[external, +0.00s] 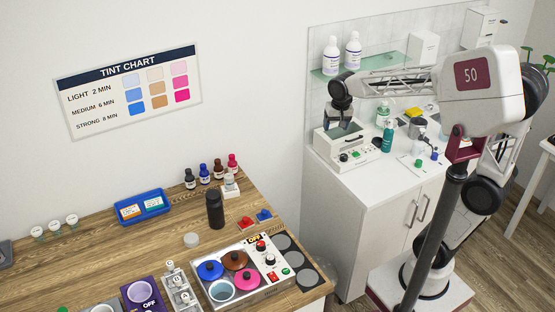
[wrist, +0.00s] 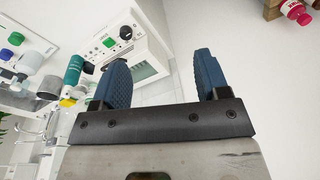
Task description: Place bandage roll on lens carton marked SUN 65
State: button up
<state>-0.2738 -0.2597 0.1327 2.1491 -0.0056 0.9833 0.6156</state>
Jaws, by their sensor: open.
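A short white cylinder (external: 191,240), which looks like the bandage roll, stands on the wooden bench beside a black bottle. Two small cartons, one orange (external: 130,211) and one teal (external: 154,204), lie in a blue tray (external: 123,194) further left. Their print is too small to read, so I cannot tell which is marked SUN 65. My gripper (external: 345,120) is over the white cabinet, above a white device, well to the right of and away from the roll. In the wrist view my gripper (wrist: 160,75) is open, with nothing between its blue fingers.
A hotplate-like unit with coloured lidded pots (external: 236,260) stands near the bench's front. Several small dark and red bottles (external: 204,174) line its back edge. A gap separates bench and cabinet (external: 375,215). A teal bottle (wrist: 73,68) and the white device (wrist: 130,42) show in the wrist view.

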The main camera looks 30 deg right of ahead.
jog(key=s+d+f+n, duration=0.1)
jog(key=s+d+f, duration=0.1)
jog(key=s+d, duration=0.5)
jog(key=s+d+f+n+t, duration=0.1)
jog(key=s+d, duration=0.6)
jog(key=s, duration=0.7)
jog(key=shift+d+f+n+h, duration=0.25)
jog(key=shift+f+n+h, duration=0.05)
jog(key=shift+f+n, duration=0.6)
